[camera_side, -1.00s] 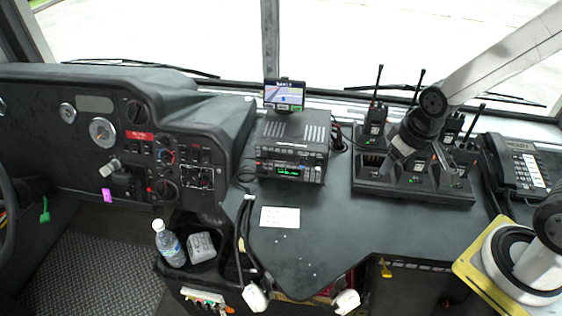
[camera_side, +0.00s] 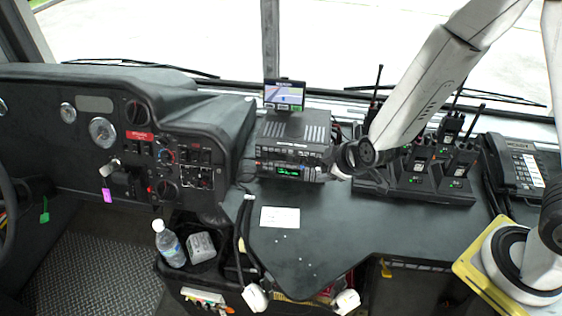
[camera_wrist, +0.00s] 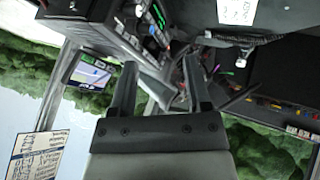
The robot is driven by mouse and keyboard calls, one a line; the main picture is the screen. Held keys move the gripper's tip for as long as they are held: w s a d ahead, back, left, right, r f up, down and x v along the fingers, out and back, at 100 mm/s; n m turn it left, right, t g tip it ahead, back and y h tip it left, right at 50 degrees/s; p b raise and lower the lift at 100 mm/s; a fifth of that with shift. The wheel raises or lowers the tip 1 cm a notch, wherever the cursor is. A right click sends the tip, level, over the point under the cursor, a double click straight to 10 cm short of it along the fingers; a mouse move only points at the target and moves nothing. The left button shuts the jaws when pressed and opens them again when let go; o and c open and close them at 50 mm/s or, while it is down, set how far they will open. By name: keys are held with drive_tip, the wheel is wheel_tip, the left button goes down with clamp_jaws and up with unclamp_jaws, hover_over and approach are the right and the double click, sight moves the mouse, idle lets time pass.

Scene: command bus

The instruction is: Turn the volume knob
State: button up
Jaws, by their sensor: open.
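The stacked black radio units (camera_side: 290,168) sit on the dash in the side view, with a lit green display on the lower one. The volume knob is too small to make out. My gripper (camera_side: 338,172) is just right of the radio's front, partly hidden by my wrist. In the wrist view, my gripper (camera_wrist: 160,62) has its two fingers apart with nothing held between them. The radio front (camera_wrist: 150,22) appears rotated in that view, beyond the fingertips at the upper left. I cannot tell the exact gap between fingers and radio.
A small navigation screen (camera_side: 284,94) stands above the radio. A charger tray with handheld radios (camera_side: 440,185) and a desk phone (camera_side: 517,165) are to the right. A white card (camera_side: 280,217) lies on the clear dash in front. A bottle (camera_side: 168,243) stands at lower left.

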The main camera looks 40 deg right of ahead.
sight(319, 169)
wheel_tip(319, 169, down, 6)
drive_tip(key=n+t+h, duration=0.5)
drive_tip(key=n+h, duration=0.2)
drive_tip(key=n, duration=0.4)
drive_tip(key=shift+s+a+t, duration=0.4)
drive_tip(key=shift+s, duration=0.05)
drive_tip(key=shift+f, duration=0.1)
drive_tip(key=shift+x, duration=3.9)
clamp_jaws()
